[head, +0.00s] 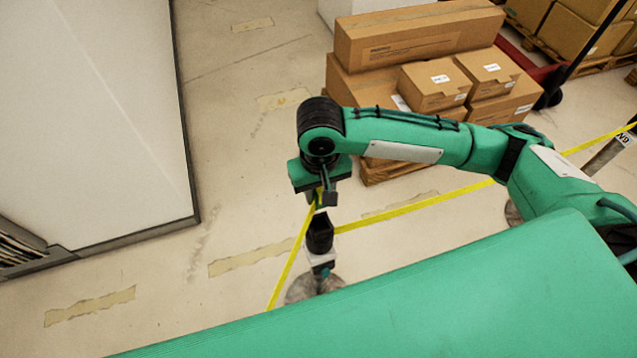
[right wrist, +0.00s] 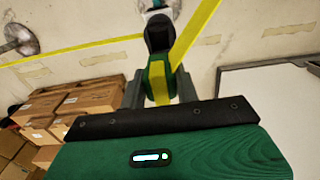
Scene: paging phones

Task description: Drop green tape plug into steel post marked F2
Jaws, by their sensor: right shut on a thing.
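My right gripper (head: 327,200) points down, just above the black head of a steel post (head: 319,234). In the right wrist view its fingers (right wrist: 158,92) are shut on the green tape plug (right wrist: 156,70), which has a yellow strip on it. The post's black head (right wrist: 158,34) shows just beyond the plug; a small gap seems to lie between them in the head view. The post's white label (head: 321,258) is too small to read. Yellow tape (head: 288,268) runs from the plug towards the lower left. My left gripper is out of view.
A second yellow tape (head: 420,204) runs from the post to the right, towards another labelled post (head: 607,152). Stacked cardboard boxes (head: 420,60) stand behind my right arm. A large white cabinet (head: 90,110) stands at the left. Floor between cabinet and post is clear.

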